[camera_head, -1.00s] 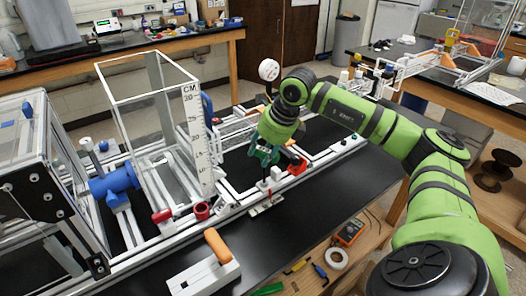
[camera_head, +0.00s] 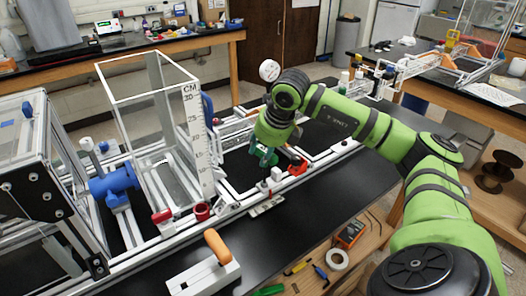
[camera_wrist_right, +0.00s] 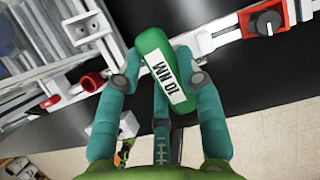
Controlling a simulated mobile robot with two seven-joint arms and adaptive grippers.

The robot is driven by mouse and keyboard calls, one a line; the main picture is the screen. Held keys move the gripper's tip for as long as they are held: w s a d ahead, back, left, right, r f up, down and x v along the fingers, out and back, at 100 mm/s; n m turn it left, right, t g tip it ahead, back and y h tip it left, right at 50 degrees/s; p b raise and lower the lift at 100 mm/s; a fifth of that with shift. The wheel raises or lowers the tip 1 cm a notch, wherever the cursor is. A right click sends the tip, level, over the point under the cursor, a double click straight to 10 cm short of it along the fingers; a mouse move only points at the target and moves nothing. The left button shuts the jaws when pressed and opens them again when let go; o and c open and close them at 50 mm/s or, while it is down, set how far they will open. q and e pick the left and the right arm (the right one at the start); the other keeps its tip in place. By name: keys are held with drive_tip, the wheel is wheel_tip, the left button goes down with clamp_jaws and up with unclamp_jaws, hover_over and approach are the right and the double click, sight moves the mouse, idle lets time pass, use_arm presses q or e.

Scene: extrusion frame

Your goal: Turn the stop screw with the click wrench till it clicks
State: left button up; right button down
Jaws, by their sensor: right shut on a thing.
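The click wrench (camera_wrist_right: 153,48) shows in the right wrist view as a green body with a white label reading 10 NM. My right gripper (camera_wrist_right: 163,82) has its teal fingers closed on both sides of it. In the head view, this gripper (camera_head: 263,158) hangs low over the frame's front rail, just left of a red clamp. The wrench is hard to tell from the teal fingers there. I cannot make out the stop screw; the gripper and wrench may hide it, so contact between wrench and screw cannot be told. My left gripper is not in view.
The red clamp (camera_head: 297,166) with a black knob sits on the rail, right of a small white block (camera_head: 277,174). A clear box with a scale (camera_head: 192,130) stands left. The black bench (camera_head: 300,215) is bare around there.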

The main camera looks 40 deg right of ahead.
drive_tip(key=shift+f, duration=0.15)
drive_tip(key=shift+m+h, duration=0.3)
drive_tip(key=shift+m, duration=0.6)
drive_tip(key=shift+m+h, duration=0.3)
drive_tip(key=shift+m, duration=0.7)
drive_tip(key=shift+f+n+b, duration=0.1)
drive_tip(key=shift+n+b, duration=0.35)
drive_tip(key=shift+n, duration=0.65)
